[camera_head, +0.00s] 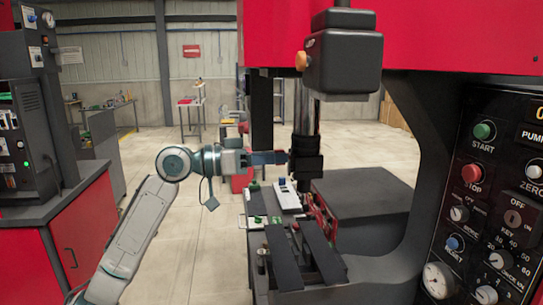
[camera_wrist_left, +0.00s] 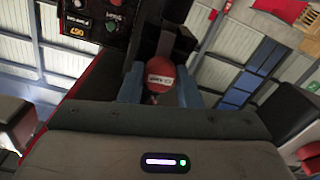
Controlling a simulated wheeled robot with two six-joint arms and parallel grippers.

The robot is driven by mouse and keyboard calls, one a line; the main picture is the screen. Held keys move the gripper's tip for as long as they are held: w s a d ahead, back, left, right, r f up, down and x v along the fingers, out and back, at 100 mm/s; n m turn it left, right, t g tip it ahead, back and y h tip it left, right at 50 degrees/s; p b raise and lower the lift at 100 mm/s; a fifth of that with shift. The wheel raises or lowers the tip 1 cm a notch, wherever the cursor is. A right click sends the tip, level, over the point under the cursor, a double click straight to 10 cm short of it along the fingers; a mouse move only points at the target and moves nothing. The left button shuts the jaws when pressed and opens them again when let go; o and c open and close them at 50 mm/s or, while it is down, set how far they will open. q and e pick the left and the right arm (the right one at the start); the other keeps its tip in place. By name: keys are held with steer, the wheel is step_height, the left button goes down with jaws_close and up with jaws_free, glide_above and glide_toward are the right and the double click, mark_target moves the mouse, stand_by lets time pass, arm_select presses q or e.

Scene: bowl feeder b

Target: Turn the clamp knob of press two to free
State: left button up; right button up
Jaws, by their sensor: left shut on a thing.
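The press (camera_head: 342,52) stands at the right in the head view, with a black head on a red frame and a shiny column below. My left gripper (camera_head: 284,157) reaches in from the left, level with the black block (camera_head: 306,158) low on that column. In the left wrist view, a red-orange knob (camera_wrist_left: 160,70) with a pale label sits between my two blue-grey fingers, which are shut on it. The label is too small to read, and the knob's turned position is unclear. The gripper hides the knob in the head view. My right gripper is out of view.
Below the gripper is a fixture (camera_head: 286,262) with dark rails, small green parts and a white box (camera_head: 287,195). A control panel (camera_head: 495,200) with buttons and dials is at the right. A red-and-black cabinet (camera_head: 75,235) stands at the left. The floor between is clear.

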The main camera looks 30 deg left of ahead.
arm_select(q)
steer(key=shift+n+g+p, duration=0.4)
steer(key=shift+n+p, duration=6.3)
steer(key=shift+n, duration=1.6)
steer(key=o, duration=1)
steer(key=shift+c, duration=0.2)
steer(key=shift+a, duration=0.1)
